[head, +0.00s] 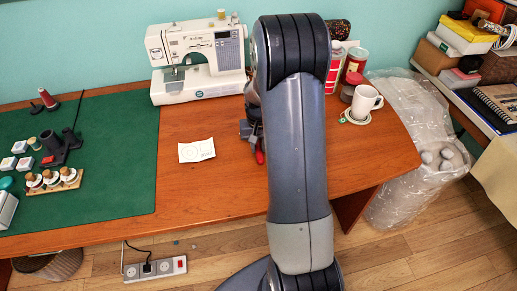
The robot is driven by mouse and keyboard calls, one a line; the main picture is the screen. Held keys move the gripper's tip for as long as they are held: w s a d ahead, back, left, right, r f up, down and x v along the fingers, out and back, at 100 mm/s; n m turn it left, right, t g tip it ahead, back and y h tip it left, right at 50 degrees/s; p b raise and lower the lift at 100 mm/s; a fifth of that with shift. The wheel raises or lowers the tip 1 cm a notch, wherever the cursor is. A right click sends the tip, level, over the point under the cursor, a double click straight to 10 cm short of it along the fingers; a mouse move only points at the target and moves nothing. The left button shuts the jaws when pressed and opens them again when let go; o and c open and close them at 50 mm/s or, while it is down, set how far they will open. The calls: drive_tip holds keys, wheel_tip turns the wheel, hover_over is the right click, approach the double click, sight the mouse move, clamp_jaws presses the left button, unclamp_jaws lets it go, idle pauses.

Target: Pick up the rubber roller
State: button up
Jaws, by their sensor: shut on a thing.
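My gripper (248,130) is mostly hidden behind my own arm, over the middle of the wooden table. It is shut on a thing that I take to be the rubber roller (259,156). Only a small red part of it shows, just left of my arm. The rest of the roller is hidden, and I cannot tell whether it touches the table.
A white sewing machine (198,60) stands behind left, and a paper slip (197,151) lies left of my gripper. A white mug (365,101), jars and a red-and-white can (334,66) stand right. A green mat (110,170) with spools covers the left. The table's front middle (215,195) is clear.

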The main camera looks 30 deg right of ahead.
clamp_jaws()
drive_tip(key=shift+r, duration=0.1)
